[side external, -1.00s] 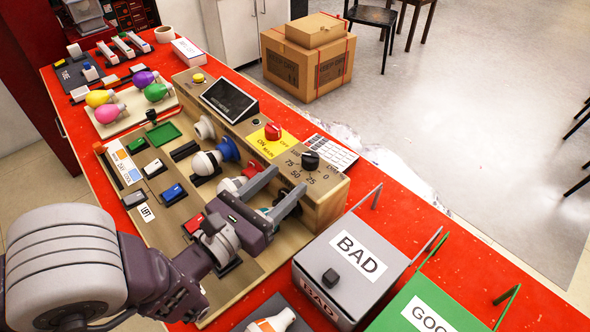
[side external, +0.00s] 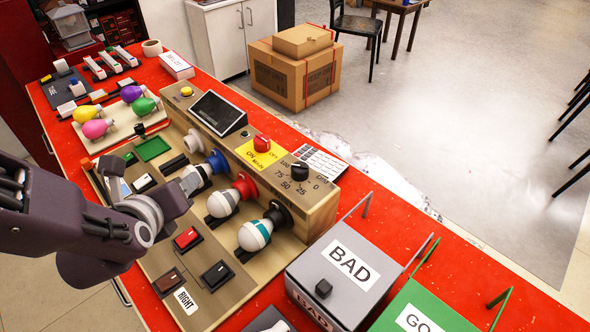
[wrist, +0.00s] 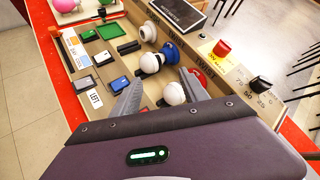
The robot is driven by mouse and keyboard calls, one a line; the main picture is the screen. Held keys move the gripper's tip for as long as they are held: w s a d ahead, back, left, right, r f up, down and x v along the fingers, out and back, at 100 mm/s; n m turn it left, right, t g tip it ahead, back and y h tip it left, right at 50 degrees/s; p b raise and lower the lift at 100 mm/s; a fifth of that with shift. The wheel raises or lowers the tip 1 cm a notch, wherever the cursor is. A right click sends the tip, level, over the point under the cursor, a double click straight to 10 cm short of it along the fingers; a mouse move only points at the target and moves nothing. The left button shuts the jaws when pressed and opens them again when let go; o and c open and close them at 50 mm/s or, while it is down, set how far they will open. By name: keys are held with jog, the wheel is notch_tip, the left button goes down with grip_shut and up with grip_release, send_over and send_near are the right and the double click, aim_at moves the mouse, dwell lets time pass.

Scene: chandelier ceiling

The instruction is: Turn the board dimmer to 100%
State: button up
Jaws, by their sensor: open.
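The board dimmer is a black round knob (side external: 299,171) on the sloped top of the wooden test board (side external: 318,205), at its right end. The dimmer (wrist: 262,85) also shows at the right of the wrist view. My gripper (wrist: 158,92) is open and empty, over the left and middle of the board, clearly apart from the dimmer.
A red mains knob (side external: 262,143) on a yellow plate sits left of the dimmer. Bulbs, including a white-and-teal one (side external: 255,235), stand in sockets along the board's front. A grey BAD box (side external: 318,268) and a green GOOD box (side external: 405,312) stand to the right.

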jog(key=s+d+f+n+g, duration=0.3)
jog(key=s+f+n+g, duration=0.25)
jog(key=s+n, duration=0.25)
jog(key=s+d+n+h, duration=0.2)
jog(key=d+n+h, duration=0.1)
jog(key=d+n, duration=0.15)
jog(key=w+d+r+n+t+h, duration=0.2)
jog(key=w+d+r+n+h, duration=0.1)
jog(key=w+d+r+n, duration=0.4)
jog(key=w+d+r+n+t+h, duration=0.2)
jog(key=w+d+r+n+t, duration=0.15)
jog(key=r, duration=0.65)
send_near(295, 171)
jog(key=w, duration=0.1)
jog(key=w+d+f, duration=0.1)
jog(key=shift+w+d+n, duration=0.3)
jog(key=shift+d, duration=0.05)
jog(key=x, duration=0.7)
jog(key=shift+s, duration=0.1)
grip_shut()
